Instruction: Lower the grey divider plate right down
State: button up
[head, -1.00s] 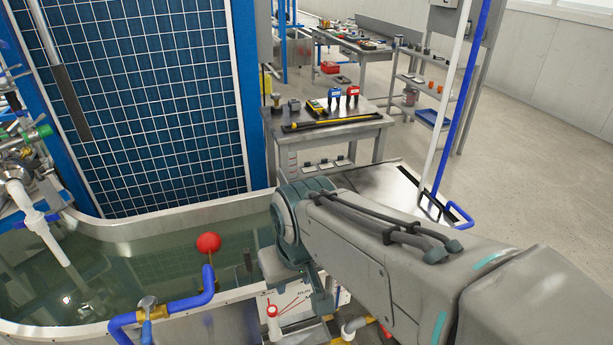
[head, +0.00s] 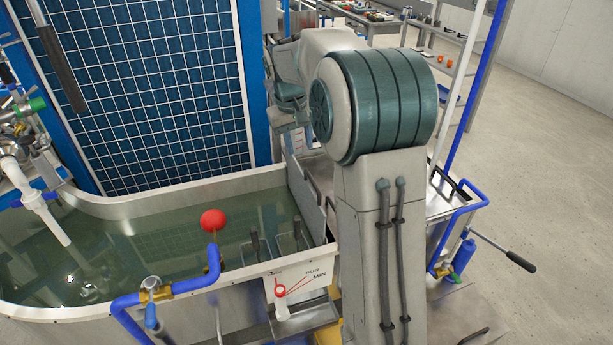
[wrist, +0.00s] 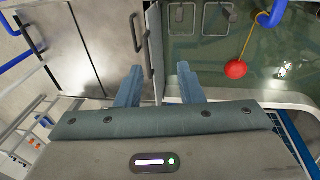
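The grey divider plate (head: 306,203) stands on edge at the right end of the water tank, its top raised above the rim. A dark handle is on its upper part. In the wrist view the plate (wrist: 155,50) shows nearly edge-on, as a narrow strip between the steel covers and the water. My gripper (wrist: 160,86) is open, its two blue-grey fingers apart with nothing between them. In the wrist view the plate's strip runs toward the gap between the fingers. I cannot tell the height between them. The plate's lower part is hidden in the head view.
The water tank (head: 150,205) has a red float ball (head: 213,220) on a blue pipe. A white panel marked RUN and MIN (head: 300,283) is at its front. Steel covers (wrist: 65,50) lie beside the plate. A blue pipe and dark lever (head: 519,262) stick out at right.

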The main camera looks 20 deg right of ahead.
jog(key=g+b, duration=0.1)
send_near(313, 182)
jog(key=f, duration=0.5)
jog(key=d+f, duration=0.1)
jog(key=f, duration=0.2)
jog(key=shift+d, duration=0.15)
jog(key=shift+c, duration=0.3)
grip_shut()
jog(key=shift+f, duration=0.1)
